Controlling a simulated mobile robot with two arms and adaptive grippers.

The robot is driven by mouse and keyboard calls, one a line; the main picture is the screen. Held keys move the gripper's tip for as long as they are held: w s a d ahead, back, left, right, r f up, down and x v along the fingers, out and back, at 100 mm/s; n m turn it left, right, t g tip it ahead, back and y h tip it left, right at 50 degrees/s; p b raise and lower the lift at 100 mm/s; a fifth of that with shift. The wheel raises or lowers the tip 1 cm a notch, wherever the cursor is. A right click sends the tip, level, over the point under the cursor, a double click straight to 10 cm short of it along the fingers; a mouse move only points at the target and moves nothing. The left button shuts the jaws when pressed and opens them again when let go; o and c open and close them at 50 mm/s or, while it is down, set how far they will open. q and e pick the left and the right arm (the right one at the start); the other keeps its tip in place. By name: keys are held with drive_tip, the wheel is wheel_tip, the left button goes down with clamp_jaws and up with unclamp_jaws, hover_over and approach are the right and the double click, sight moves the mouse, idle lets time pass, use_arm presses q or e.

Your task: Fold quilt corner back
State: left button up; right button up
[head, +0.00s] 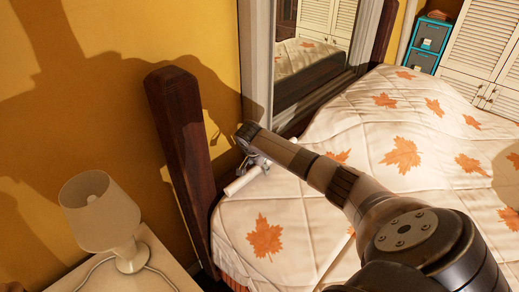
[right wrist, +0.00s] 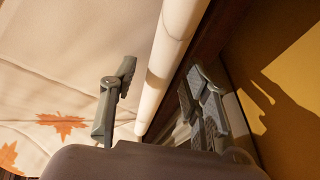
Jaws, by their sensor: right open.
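The cream quilt (head: 315,215) with orange maple leaves covers the bed; it also fills the left of the right wrist view (right wrist: 60,65). A pale, rounded edge like a roll (head: 243,181) lies at its near left side, by the dark bedpost. My right gripper (head: 252,160) is over that edge. In the right wrist view my right gripper (right wrist: 160,98) is open, with the pale roll (right wrist: 168,50) running between its two fingers. I cannot tell whether either finger touches it. My left gripper is not in view.
A dark wooden bedpost (head: 180,150) stands just left of the quilt edge, near the yellow wall. A lamp (head: 105,215) stands on a bedside table (head: 160,262) at lower left. A mirror (head: 312,55) is behind the bed. Louvred doors (head: 480,50) are at the far right.

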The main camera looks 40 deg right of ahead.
clamp_jaws()
idle(0.5)
idle(0.3)
